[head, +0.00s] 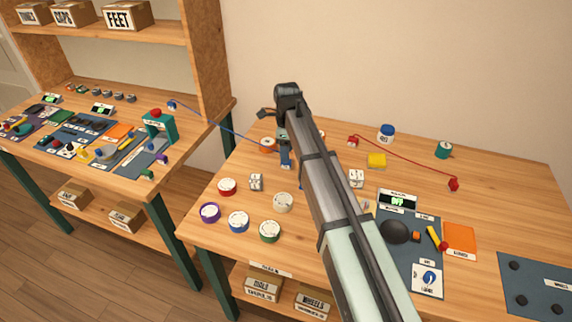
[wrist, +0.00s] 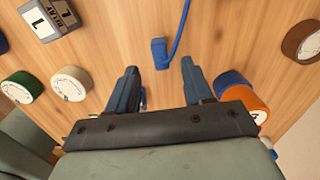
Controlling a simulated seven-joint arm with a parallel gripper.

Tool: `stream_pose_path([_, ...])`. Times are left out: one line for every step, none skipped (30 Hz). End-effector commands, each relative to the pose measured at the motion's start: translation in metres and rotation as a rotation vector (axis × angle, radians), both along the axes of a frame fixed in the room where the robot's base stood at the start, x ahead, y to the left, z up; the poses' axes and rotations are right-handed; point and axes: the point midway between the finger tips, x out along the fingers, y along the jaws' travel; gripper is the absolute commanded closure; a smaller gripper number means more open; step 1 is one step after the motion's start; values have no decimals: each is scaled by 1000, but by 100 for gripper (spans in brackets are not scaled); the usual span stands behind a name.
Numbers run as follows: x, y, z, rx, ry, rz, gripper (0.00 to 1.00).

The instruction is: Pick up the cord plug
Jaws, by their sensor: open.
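A blue cord plug (wrist: 159,53) lies on the wooden table in the wrist view, with its blue cord (wrist: 181,25) running up out of the picture. In the head view the blue cord (head: 220,127) spans from another blue plug (head: 172,105) on the left table to the right table, where its near end is hidden at my gripper. My gripper (wrist: 159,66) is open and empty above the table. The plug shows just beyond and between its two blue fingertips, apart from both. In the head view my gripper's fingers (head: 286,153) point down at the table.
A red cord (head: 408,154) with red plugs lies at the back right. White-faced dials, including a red one (head: 227,186) and a green one (head: 269,231), stand left of my arm. In the wrist view an orange dial (wrist: 245,101) sits close beside the right finger. A gap separates the tables.

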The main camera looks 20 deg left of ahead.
Motion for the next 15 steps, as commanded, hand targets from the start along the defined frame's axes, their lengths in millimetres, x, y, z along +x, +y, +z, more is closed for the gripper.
stream_pose_path([0,0,-3,0,1,0,49])
stream_pose_path([0,0,-3,0,0,0,49])
stream_pose_path([0,0,-4,0,0,0,49])
stream_pose_path([0,0,-5,0,0,0,49])
stream_pose_path([0,0,-6,0,1,0,49])
stream_pose_path([0,1,-7,0,1,1,49])
stream_pose_path([0,2,-9,0,1,1,49])
stream_pose_path([0,2,-11,0,1,1,49])
stream_pose_path([0,3,-15,0,1,1,49])
stream_pose_path([0,4,-18,0,1,1,49])
stream_pose_path([0,5,-22,0,1,1,49])
stream_pose_path([0,7,-27,-1,1,1,49])
stream_pose_path([0,8,-31,-1,2,1,49])
stream_pose_path([0,9,-35,-1,2,1,49])
stream_pose_path([0,9,-40,-1,2,1,49])
